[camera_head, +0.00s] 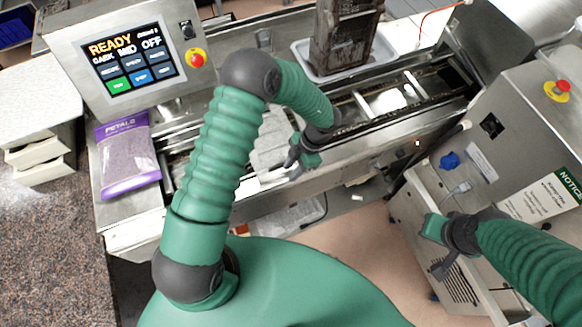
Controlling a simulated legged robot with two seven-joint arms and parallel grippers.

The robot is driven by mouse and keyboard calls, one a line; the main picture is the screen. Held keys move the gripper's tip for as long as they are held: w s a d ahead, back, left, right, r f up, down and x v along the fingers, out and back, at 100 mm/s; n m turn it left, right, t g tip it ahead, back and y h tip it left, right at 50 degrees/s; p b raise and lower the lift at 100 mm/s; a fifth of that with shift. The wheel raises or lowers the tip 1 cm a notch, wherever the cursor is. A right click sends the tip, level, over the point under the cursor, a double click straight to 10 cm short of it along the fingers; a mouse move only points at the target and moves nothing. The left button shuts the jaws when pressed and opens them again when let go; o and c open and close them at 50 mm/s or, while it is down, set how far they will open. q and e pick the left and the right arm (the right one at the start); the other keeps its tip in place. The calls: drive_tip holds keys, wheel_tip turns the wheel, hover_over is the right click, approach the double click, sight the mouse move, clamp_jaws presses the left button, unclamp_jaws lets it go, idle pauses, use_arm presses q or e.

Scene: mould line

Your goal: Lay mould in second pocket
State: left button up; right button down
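My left gripper (295,166) hangs over the front edge of the steel line, just right of a grey, flat, ribbed piece (269,148) that may be a mould. My arm partly covers this piece, and I cannot tell whether the fingers touch it. The finger gap is too small to judge. The line's long dark channel (429,88) runs to the upper right, with a bright piece (386,101) in it. I cannot make out separate pockets clearly. My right gripper (437,248) is open and empty in front of the right-hand steel cabinet.
A tall brownish block or stack (341,38) stands in a white tray (301,52) behind the line. A control panel (128,60) reading READY is at upper left, above a purple-topped bag (127,158). The cabinet (480,150) with a red button limits room at right.

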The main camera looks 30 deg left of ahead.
use_arm(q)
drive_tip(key=shift+d, duration=0.1)
drive_tip(key=shift+w+r, duration=0.1)
drive_tip(key=shift+w, duration=0.05)
drive_tip(key=b+v, duration=0.4)
drive_tip(key=v, duration=1.2)
drive_tip(key=shift+w+d+r, duration=0.15)
drive_tip(key=shift+d+r, duration=0.05)
drive_tip(key=shift+r, duration=0.05)
drive_tip(key=shift+a, duration=0.2)
drive_tip(key=shift+d, duration=0.2)
